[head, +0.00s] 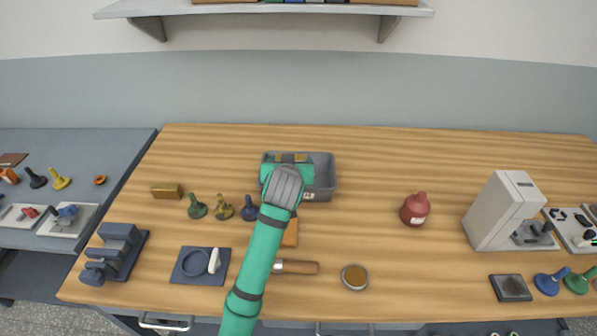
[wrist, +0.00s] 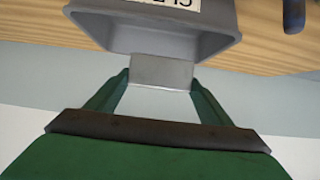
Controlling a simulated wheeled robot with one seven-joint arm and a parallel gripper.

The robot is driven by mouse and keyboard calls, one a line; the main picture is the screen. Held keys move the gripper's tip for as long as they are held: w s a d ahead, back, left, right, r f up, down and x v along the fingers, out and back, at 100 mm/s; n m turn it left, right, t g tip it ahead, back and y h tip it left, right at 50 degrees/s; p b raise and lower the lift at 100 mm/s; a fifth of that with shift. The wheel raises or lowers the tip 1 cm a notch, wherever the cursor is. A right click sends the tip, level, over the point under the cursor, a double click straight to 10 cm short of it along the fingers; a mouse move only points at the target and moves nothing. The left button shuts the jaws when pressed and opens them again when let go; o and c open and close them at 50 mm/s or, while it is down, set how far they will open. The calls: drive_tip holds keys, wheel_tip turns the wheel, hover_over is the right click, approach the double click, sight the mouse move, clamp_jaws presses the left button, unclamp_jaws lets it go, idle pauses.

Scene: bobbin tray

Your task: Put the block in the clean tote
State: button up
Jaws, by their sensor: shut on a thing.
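The grey tote (head: 325,180) stands near the back middle of the wooden bench, with a small pale label on its front wall. Its label is too small or cut off to read. My gripper (head: 288,162) is over the left part of the tote in the head view and hides part of it. In the wrist view my gripper (wrist: 160,82) is shut on a flat-faced grey block (wrist: 161,72). The block overlaps the rim of the tote (wrist: 165,40) in that view; its height over the tote is not clear. The head view hides the block.
A red bottle (head: 415,209) and a pale machine (head: 503,210) stand to the right. The bench between tote and bottle is clear. A shelf (head: 265,9) hangs above.

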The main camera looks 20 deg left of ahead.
drive_tip(key=w+f, duration=0.6)
drive_tip(key=shift+w+f, duration=0.15)
drive_tip(key=shift+w, duration=0.2)
wheel_tip(320, 180, down, 3)
drive_tip(key=shift+w+a+r, duration=0.1)
drive_tip(key=shift+w+a, duration=0.05)
drive_tip(key=shift+f, duration=0.4)
drive_tip(key=shift+f, duration=0.15)
drive_tip(key=o, duration=1.4)
